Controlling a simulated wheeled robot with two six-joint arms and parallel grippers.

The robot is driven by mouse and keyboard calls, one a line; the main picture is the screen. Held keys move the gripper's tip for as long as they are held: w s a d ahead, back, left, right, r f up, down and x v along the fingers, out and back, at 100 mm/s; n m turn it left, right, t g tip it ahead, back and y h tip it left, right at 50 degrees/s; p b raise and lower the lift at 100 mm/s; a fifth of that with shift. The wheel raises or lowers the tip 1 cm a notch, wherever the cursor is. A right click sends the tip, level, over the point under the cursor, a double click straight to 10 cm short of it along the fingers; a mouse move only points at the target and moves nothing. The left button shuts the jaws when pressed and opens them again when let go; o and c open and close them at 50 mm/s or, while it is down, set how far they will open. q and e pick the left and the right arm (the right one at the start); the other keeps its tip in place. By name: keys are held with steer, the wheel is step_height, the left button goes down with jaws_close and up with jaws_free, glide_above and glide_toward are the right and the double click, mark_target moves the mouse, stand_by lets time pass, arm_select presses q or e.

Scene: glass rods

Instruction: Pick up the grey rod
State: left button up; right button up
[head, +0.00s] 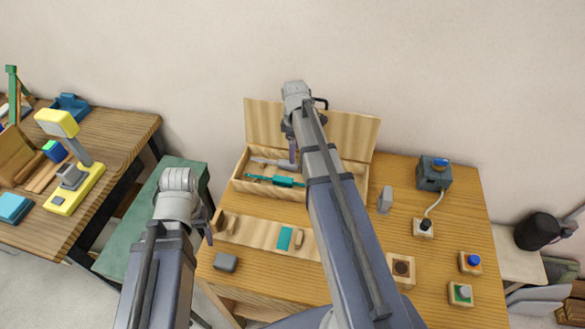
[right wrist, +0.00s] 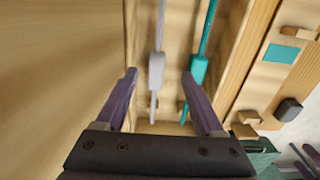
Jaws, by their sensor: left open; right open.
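The grey rod (head: 266,162) lies in an open wooden box (head: 236,180), with a teal rod (head: 274,180) beside it on the nearer side. In the right wrist view the grey rod (right wrist: 155,72) shows between the two purple fingers, with space on both sides. The teal rod (right wrist: 199,66) is by the right-hand fingertip; I cannot tell whether they touch. My right gripper (right wrist: 159,74) is open and empty above the box; in the head view it (head: 293,152) is partly hidden by its own arm. My left gripper (head: 207,230) is open at the table's left edge, away from the rods.
A dark grey block (head: 225,262) is nearer. Button boxes (head: 470,262) and a grey device (head: 434,173) stand at the right. The box's raised lid (head: 262,125) stands behind it.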

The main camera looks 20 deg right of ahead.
mark_target(295, 166)
arm_select(q)
steer(key=shift+f+b, duration=2.8)
steer(key=shift+f, duration=0.35)
arm_select(e)
steer(key=shift+w+f, duration=0.15)
steer(key=shift+f, duration=1.45)
steer(key=shift+w+f, duration=0.15)
steer(key=shift+f, duration=1.45)
arm_select(q)
steer(key=shift+r, duration=0.1)
arm_select(e)
steer(key=shift+r, duration=0.15)
steer(key=shift+c, duration=0.2)
jaws_close()
